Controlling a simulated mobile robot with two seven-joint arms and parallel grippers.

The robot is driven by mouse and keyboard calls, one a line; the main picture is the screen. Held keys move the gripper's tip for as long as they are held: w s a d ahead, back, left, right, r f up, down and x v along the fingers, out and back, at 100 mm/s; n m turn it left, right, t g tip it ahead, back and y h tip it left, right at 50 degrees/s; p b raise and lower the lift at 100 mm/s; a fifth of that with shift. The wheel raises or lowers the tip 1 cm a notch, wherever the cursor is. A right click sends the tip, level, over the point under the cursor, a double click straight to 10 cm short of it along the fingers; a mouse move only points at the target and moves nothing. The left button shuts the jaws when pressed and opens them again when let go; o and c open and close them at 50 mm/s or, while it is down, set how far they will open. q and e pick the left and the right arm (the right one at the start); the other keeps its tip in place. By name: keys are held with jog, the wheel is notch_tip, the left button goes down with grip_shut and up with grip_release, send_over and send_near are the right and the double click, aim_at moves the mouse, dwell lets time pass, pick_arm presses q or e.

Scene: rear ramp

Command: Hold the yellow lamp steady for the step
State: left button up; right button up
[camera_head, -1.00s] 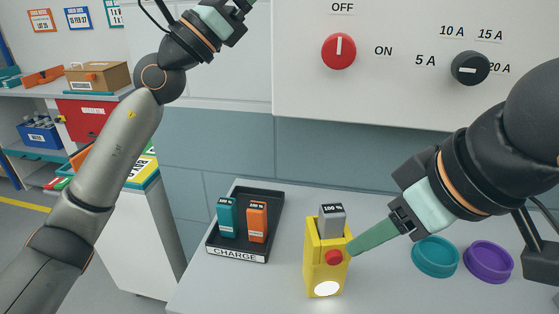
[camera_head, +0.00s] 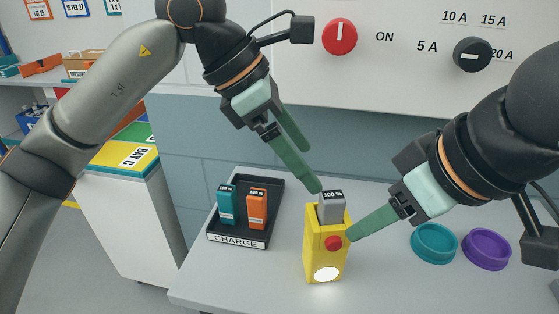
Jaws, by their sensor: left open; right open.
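The yellow lamp (camera_head: 318,257) stands upright on the grey bench, with a red button (camera_head: 333,243) and a bright white lens (camera_head: 326,274) on its front. A grey block marked 100 % (camera_head: 331,209) sticks up from its top. My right gripper (camera_head: 354,235) is open, with a green finger at the lamp's upper right side; its other finger is hidden, and I cannot tell whether it touches. My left gripper (camera_head: 310,169) is open and empty, its two green fingers pointing down to the right, with the lower fingertip close to the grey block's top left.
A black CHARGE tray (camera_head: 270,196) holds a teal block (camera_head: 226,205) and an orange block (camera_head: 257,209) left of the lamp. A teal dish (camera_head: 434,243) and a purple dish (camera_head: 486,249) lie to the right. A wall panel with a red knob (camera_head: 339,37) and a black knob (camera_head: 472,54) rises behind.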

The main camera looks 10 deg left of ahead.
aim_at(309, 221)
pick_arm(q)
jog(key=f, duration=0.4)
jog(key=d+f+y, duration=0.1)
jog(key=f, duration=0.3)
jog(key=d+f+y, duration=0.1)
jog(key=f, duration=0.4)
jog(key=shift+w+f, duration=0.1)
jog(key=shift+w, duration=0.05)
grip_shut()
pick_arm(e)
grip_shut()
dwell(0.8)
dwell(1.3)
